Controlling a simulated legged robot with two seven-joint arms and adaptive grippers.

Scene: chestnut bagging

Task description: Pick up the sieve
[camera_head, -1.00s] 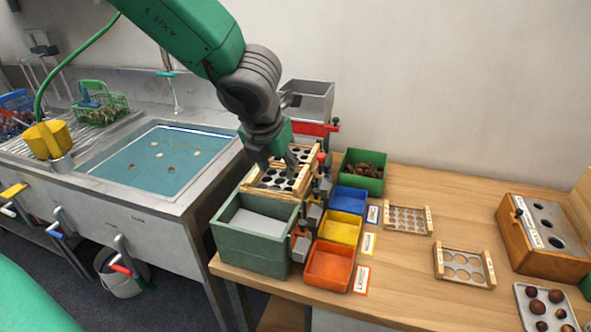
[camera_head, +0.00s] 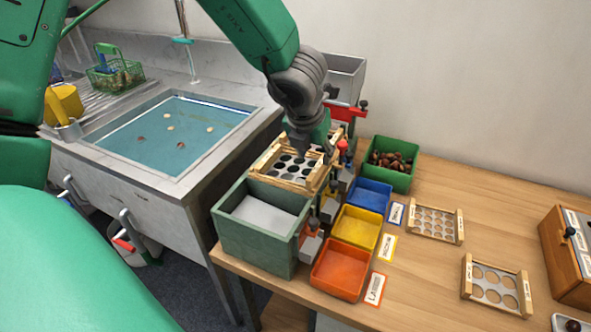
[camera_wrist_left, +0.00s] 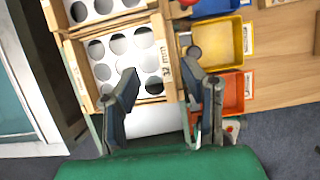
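A sieve (camera_head: 286,167) with a light wooden frame and a metal plate with round holes sits over the dark green box. In the left wrist view this sieve (camera_wrist_left: 103,73) bears the mark "32 mm" on its right bar. My left gripper (camera_head: 308,146) is above the sieve's right side in the head view, and its fingertips are hard to make out there. In the left wrist view my left gripper (camera_wrist_left: 160,75) has its fingers spread, with the right bar seen between them. Contact with the bar cannot be told. My right gripper is not in view.
The dark green box (camera_head: 236,236) stands at the table edge. Blue (camera_head: 371,194), yellow (camera_head: 357,230) and orange (camera_head: 340,270) bins line its right. Two sieves (camera_head: 434,220) (camera_head: 497,287) lie on the table. A green bin (camera_head: 397,176) holds chestnuts. A water sink (camera_head: 180,130) is left.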

